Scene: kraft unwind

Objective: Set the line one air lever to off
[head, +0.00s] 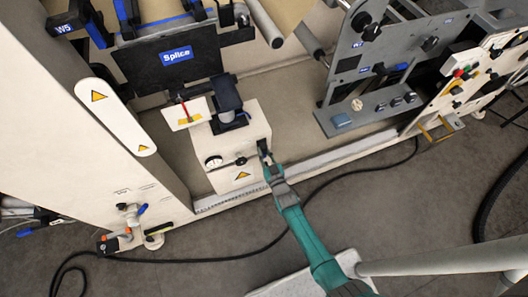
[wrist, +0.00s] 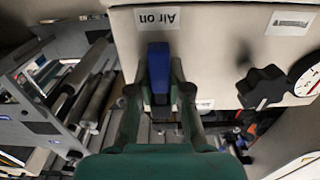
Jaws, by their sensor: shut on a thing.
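The blue air lever (wrist: 158,62) is on the face of a cream box (head: 240,130), in the middle of the head view. In the wrist view its upper end lies just below the upside-down "Air on" label (wrist: 157,19). My gripper (wrist: 158,92) is shut on the lever, with one finger on each side of it. In the head view my gripper (head: 266,158) meets the right end of the box's front face, and the lever is mostly hidden there. A second small label (wrist: 205,104) beside the right finger is partly hidden and unreadable.
A black knob (wrist: 262,87) and a round gauge (wrist: 306,76) sit right of the lever in the wrist view. A grey control panel (head: 372,95) stands right of the box. A black cable (head: 300,215) crosses the open floor.

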